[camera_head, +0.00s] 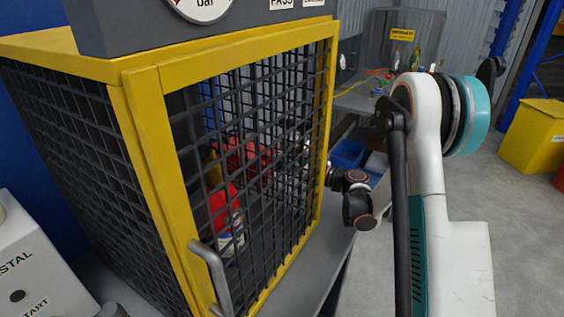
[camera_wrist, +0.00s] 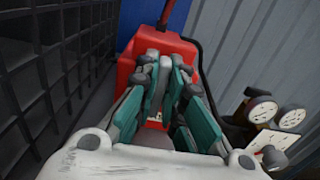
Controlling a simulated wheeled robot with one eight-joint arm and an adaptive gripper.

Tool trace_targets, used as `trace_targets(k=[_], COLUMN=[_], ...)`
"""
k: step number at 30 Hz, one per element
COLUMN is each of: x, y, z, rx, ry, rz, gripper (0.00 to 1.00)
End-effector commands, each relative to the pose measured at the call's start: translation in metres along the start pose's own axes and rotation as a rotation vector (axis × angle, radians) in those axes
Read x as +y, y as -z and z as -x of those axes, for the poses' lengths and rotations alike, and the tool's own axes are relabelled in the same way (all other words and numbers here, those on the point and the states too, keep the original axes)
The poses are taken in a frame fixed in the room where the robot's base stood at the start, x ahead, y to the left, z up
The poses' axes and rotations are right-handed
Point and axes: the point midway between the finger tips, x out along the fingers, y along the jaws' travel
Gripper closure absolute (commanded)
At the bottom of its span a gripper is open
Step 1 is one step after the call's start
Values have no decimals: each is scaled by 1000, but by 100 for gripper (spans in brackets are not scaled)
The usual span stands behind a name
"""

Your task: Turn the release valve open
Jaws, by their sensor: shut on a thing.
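In the wrist view, my gripper (camera_wrist: 163,75) has its teal and grey fingers drawn in close together in front of a red block-shaped body (camera_wrist: 128,68). The thing between the fingers, which I take to be the release valve, is hidden by them. In the head view, a red body (camera_head: 240,155) shows through the mesh of a yellow-framed cage (camera_head: 147,140). My arm reaches in from the right behind the cage's edge, and my fingers are mostly hidden by the mesh there.
In the wrist view, a dark mesh wall (camera_wrist: 50,75) stands close on the left, and round gauges (camera_wrist: 291,118) are at the right. In the head view, a red extinguisher (camera_head: 222,210) stands inside the cage. A yellow bin (camera_head: 535,135) is at the far right, with clear floor before it.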

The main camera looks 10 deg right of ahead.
Motion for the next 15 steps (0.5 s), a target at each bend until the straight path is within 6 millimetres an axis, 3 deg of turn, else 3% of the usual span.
trace_targets(k=[6,9,15], x=[0,0,0], y=[1,1,0], z=[0,0,0], rx=[2,2,1], ry=[0,0,0], rz=[2,1,0], gripper=[100,72,70])
